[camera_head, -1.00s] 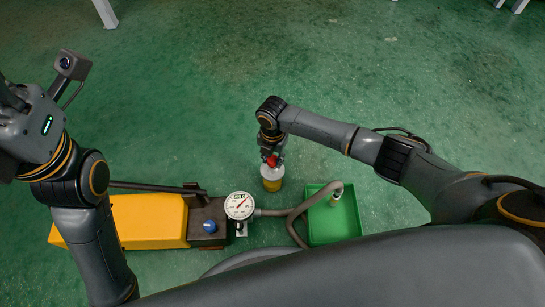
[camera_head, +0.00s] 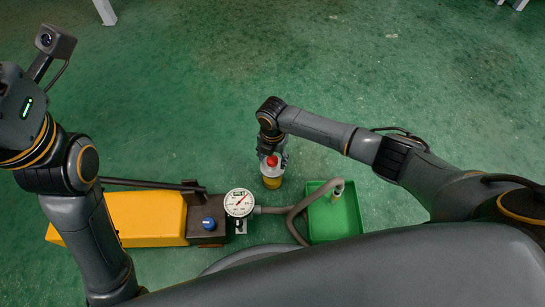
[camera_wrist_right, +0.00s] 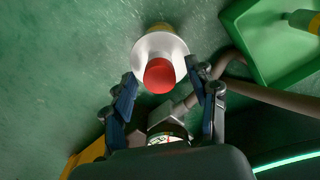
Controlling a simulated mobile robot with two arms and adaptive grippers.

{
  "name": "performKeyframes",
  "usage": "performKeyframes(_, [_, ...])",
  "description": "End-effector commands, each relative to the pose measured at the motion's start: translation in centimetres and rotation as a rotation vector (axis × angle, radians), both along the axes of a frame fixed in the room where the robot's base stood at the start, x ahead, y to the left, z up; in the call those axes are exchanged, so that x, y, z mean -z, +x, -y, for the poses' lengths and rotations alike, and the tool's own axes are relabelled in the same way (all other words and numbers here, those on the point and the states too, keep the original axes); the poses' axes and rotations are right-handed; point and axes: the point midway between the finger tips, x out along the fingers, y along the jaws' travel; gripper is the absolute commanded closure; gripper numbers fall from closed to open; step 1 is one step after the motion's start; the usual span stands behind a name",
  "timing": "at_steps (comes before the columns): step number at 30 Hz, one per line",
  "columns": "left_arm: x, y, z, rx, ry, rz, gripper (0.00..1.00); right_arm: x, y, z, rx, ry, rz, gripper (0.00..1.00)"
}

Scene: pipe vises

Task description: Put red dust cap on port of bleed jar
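The red dust cap (camera_wrist_right: 159,75) sits over the white round top of the bleed jar (camera_wrist_right: 175,45); it also shows in the head view (camera_head: 272,160). The port under the cap is hidden, and I cannot tell how far down the cap sits. The jar (camera_head: 272,182) stands upright on the green floor, with yellow in its lower part. My right gripper (camera_wrist_right: 165,92) is open, its dark fingers spread on either side of the cap with gaps to it. My left arm is at the left edge of the head view; its fingers are out of view.
A pressure gauge (camera_head: 239,203) and a blue cap (camera_head: 209,224) are on the yellow-and-dark pump (camera_head: 145,217), left of the jar. A grey hose (camera_head: 293,215) runs from it to the green tray (camera_head: 353,211). The floor beyond the jar is clear.

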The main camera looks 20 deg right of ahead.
Motion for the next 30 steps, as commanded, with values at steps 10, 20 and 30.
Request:
performKeyframes(10, [0.0, 0.0, -0.1, 0.001, -0.004, 0.0, 0.62, -1.0, 0.1, 0.0, 0.0, 0.002, 0.003, 0.42])
performKeyframes(20, [0.1, 0.0, 0.0, 0.0, -0.002, -0.002, 0.62, -7.6, 0.1, 0.0, -0.001, 0.002, 0.004, 0.42])
performKeyframes(30, [0.1, 0.1, 0.0, 0.0, -0.001, -0.002, 0.62, -11.8, 0.0, 0.1, 0.0, -0.001, 0.001, 0.42])
